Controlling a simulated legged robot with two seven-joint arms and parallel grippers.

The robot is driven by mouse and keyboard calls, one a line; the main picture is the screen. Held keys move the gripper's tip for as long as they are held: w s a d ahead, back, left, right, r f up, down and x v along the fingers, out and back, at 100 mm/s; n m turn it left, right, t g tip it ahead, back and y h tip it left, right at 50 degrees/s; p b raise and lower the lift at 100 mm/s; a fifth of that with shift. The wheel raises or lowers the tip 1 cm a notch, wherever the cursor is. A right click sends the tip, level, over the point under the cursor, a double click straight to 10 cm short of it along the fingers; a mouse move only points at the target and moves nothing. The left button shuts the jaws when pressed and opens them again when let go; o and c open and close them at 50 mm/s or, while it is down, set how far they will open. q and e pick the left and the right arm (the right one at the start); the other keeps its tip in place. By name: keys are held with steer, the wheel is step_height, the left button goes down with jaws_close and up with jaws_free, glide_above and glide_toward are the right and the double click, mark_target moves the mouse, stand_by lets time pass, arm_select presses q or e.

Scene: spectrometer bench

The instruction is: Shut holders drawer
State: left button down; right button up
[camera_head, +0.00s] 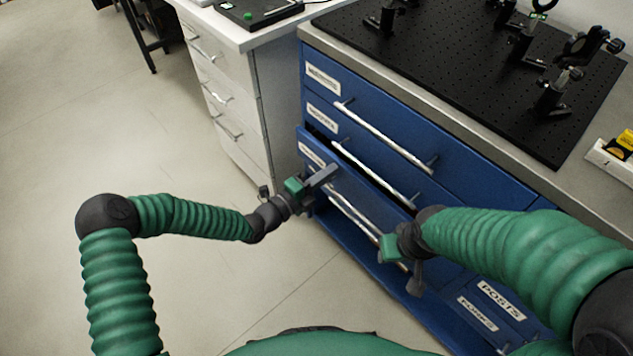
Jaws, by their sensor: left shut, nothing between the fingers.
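The blue cabinet (520,190) has a stack of wide drawers with silver handles. The third drawer down (312,140) stands partly out, with a dark gap along its top edge. Its white label is too small and partly covered to read, so I cannot confirm that it is the holders drawer. My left gripper (328,174) is shut and empty, at the front of this drawer near its left end; I cannot tell if it touches. My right gripper (415,282) is low before the cabinet, right of the left one; its fingers are unclear. My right arm hides part of the drawer fronts.
A black breadboard (450,70) with optical mounts lies on the cabinet top. A white drawer unit (225,90) stands to the left, with a dark device (258,12) on it. The floor at left is clear.

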mark_target(340, 160)
arm_select(q)
steer(key=shift+d, duration=0.15)
steer(key=shift+w+d+f+b, duration=0.1)
steer(key=shift+w+d+b, duration=0.15)
steer(key=shift+b, duration=0.05)
steer(key=b+x, duration=0.1)
steer(key=x, duration=0.2)
steer(key=shift+w+d, duration=0.1)
steer(key=shift+w, duration=0.1)
steer(key=shift+r, duration=0.4)
